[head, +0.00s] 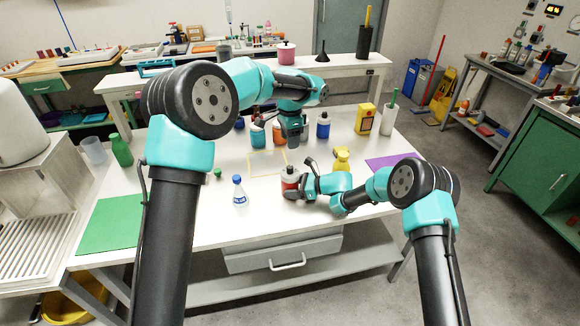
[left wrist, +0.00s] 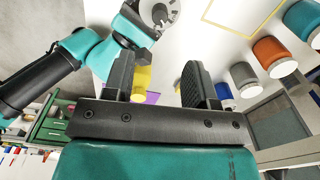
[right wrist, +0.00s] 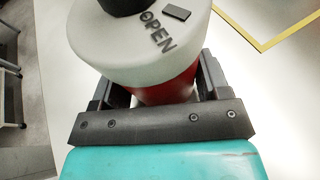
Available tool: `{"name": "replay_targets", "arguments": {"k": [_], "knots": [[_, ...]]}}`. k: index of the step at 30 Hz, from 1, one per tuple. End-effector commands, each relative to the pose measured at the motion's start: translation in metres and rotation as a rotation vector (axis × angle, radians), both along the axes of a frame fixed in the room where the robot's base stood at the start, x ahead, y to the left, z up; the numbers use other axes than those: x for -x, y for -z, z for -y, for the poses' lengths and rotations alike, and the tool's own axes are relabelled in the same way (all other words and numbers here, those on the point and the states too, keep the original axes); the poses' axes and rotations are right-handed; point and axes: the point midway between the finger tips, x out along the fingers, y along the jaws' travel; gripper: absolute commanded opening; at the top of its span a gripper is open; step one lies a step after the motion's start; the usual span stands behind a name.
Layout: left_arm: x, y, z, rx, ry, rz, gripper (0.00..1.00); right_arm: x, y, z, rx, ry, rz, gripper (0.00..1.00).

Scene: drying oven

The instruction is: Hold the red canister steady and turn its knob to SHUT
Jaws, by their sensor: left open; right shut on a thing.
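The red canister (head: 290,176) stands upright on the white table. In the right wrist view its red body (right wrist: 165,92) sits under a pale grey lid (right wrist: 135,55) with a black knob (right wrist: 124,5), cut off by the top edge. The word OPEN and a small dark block (right wrist: 177,13) are on the lid. My right gripper (head: 291,191) is shut around the body. My left gripper (head: 293,141) is open and empty, pointing down beyond the canister. The left wrist view shows the lid (left wrist: 160,10) at the top edge, outside the left fingers.
A yellow outline (head: 262,172) lies on the table left of the canister. A yellow bottle (head: 341,160) stands to the right, a blue-capped flask (head: 239,192) to the left. The front table area is clear.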

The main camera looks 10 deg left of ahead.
Motion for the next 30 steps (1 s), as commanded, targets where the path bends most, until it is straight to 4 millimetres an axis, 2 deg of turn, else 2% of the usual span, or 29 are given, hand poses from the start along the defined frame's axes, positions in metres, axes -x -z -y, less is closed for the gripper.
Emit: {"name": "replay_targets", "arguments": {"k": [11,16,20,30], "knots": [[0.0,0.001,0.0,0.001,0.008,-0.001,0.52,0.0,0.0,0.0,0.0,0.0,0.0,0.56],[0.0,0.01,0.0,0.0,0.008,-0.002,0.52,0.0,0.0,0.0,0.0,0.0,0.0,0.56],[0.0,0.025,0.0,0.0,0.008,-0.002,0.52,0.0,0.0,0.0,0.0,0.0,0.0,0.56],[0.0,0.082,0.0,-0.001,0.007,-0.004,0.52,0.0,0.0,0.0,0.0,0.0,0.0,0.56]]}}
